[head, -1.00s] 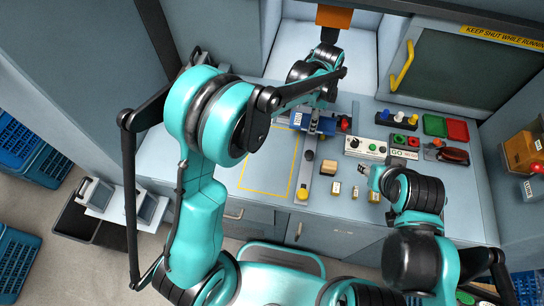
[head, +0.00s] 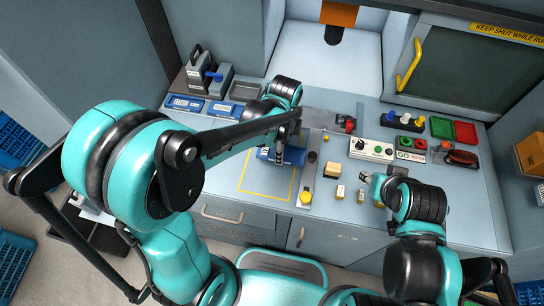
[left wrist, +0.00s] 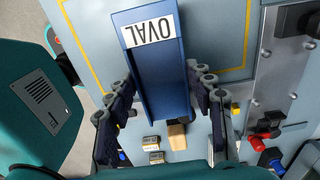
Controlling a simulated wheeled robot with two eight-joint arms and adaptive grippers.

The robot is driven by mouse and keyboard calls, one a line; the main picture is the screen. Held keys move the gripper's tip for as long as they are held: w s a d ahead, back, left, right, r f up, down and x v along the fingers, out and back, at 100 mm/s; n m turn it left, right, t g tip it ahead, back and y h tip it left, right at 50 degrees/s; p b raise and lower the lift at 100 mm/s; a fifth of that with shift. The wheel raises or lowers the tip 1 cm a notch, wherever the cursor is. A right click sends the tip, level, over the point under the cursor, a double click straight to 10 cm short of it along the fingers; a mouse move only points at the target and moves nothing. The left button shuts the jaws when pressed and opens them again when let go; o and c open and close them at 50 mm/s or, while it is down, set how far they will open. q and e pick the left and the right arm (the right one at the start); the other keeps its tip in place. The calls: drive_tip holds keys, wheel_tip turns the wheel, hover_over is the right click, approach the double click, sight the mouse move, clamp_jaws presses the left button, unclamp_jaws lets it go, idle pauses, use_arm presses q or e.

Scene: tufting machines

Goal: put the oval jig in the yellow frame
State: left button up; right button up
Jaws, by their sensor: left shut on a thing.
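The oval jig is a blue piece with a white OVAL label (left wrist: 150,30). In the left wrist view its blue body (left wrist: 165,85) lies between the fingers of my left gripper (left wrist: 165,110), which is shut on it. In the head view the jig (head: 291,155) is over the upper right part of the yellow frame, a thin yellow outline (head: 265,193) on the worktop. I cannot tell whether the jig touches the worktop. The frame also shows in the left wrist view (left wrist: 248,40). My right gripper (head: 372,186) is low over the front right worktop; its fingers are too small to judge.
A grey rail with a yellow knob (head: 306,197) stands just right of the frame. Small blocks (head: 340,191) and a control box (head: 371,150) lie farther right. Blue labelled pieces (head: 183,103) lie at the back left. The left part of the frame is bare.

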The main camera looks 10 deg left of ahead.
sight(272, 150)
use_arm(q)
drive_tip(key=a+f, duration=0.1)
drive_tip(key=w+a+f, duration=0.1)
drive_tip(key=a, duration=0.1)
drive_tip(key=shift+a+b, duration=0.1)
drive_tip(key=shift+b, duration=0.25)
wheel_tip(272, 150, down, 4)
drive_tip(key=shift+f+b, duration=0.1)
drive_tip(key=shift+b, duration=0.85)
drive_tip(key=o, duration=1.2)
drive_tip(key=shift+o, duration=0.2)
